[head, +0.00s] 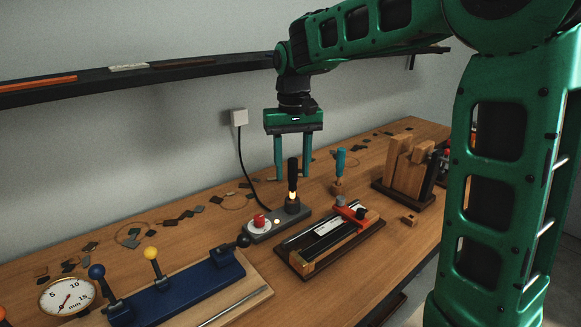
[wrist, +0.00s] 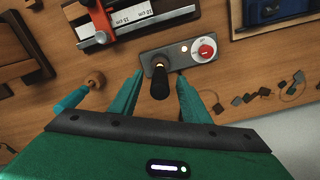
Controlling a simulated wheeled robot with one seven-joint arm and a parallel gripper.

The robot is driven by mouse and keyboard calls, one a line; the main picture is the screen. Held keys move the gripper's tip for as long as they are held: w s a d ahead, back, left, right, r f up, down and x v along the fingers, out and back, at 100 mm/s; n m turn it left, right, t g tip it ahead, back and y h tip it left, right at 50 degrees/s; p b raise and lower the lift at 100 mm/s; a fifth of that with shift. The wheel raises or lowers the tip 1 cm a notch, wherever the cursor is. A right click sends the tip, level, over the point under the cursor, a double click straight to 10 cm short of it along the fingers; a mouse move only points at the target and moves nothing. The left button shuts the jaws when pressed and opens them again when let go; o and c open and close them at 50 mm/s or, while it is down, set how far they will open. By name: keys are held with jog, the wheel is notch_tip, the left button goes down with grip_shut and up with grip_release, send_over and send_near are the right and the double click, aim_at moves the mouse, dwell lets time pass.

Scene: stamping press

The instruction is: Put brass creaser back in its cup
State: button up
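A black-handled tool with a brass-coloured band, seemingly the brass creaser (head: 292,178), stands upright in a dark round cup (head: 292,206) on a grey control base (head: 262,232). Its lower end is hidden in the cup. In the wrist view its black handle (wrist: 158,84) shows nearly end-on. My gripper (head: 292,178) is open and points down, with the handle between its two teal fingers in both views. Both fingers stand apart from the handle. The wrist view shows the gripper (wrist: 160,76) with a gap on each side of the handle.
A teal-handled tool (head: 340,162) stands in a wooden holder to the right. A red knob (head: 259,220) sits on the grey base. A ruler fixture (head: 325,240) is in front, a blue press (head: 190,285) to the left and wooden blocks (head: 405,165) at right.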

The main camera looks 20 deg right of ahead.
notch_tip(320, 180, up, 11)
jog(key=shift+w+f, duration=0.1)
jog(key=shift+f, duration=0.05)
dwell(0.5)
jog(key=s+d+f+m, duration=0.2)
jog(key=s+d+f, duration=0.3)
jog(key=s+d, duration=0.25)
jog(key=s+d+f+m, duration=0.1)
jog(key=s+d+f, duration=0.4)
jog(key=s, duration=0.4)
jog(key=s+d+f+m, duration=0.1)
jog(key=s+d+f, duration=0.1)
jog(key=s+f, duration=0.2)
jog(key=s+d+f+m, duration=0.1)
jog(key=s+f, duration=0.4)
jog(key=s, duration=0.6)
jog(key=shift+d+f, duration=0.15)
jog(key=shift+d, duration=0.6)
